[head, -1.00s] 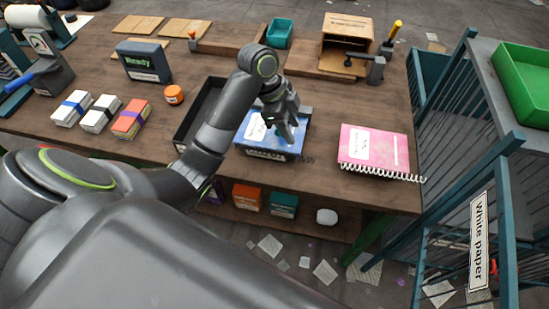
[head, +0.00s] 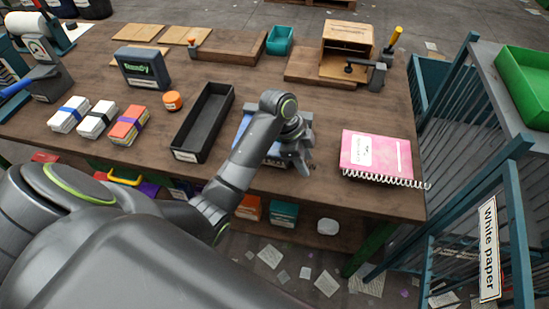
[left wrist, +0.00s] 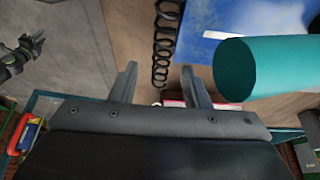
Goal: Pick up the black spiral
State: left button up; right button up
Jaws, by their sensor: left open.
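The black spiral (left wrist: 163,45) shows as a coil in the left wrist view, running from the top edge down toward the gap between my left fingers. It lies beside the blue notebook (left wrist: 205,30). My left gripper (left wrist: 160,80) is open, one finger on each side of the coil's lower end; I cannot tell whether either touches it. In the head view my left gripper (head: 303,165) is over the notebook's right front corner and hides the spiral. A dark jointed tool in the left wrist view's upper left looks like my right gripper (left wrist: 32,43); its jaw state is unclear.
A teal cylinder (left wrist: 265,68) is close to the right finger. A pink spiral notebook (head: 378,155) lies right of the gripper, near the table's front edge. A black tray (head: 203,120) is to the left. Bare table (head: 340,105) lies behind.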

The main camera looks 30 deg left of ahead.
pick_arm(q)
jog(key=shift+f, duration=0.2)
dwell(0.6)
jog(key=shift+c, duration=0.2)
grip_shut()
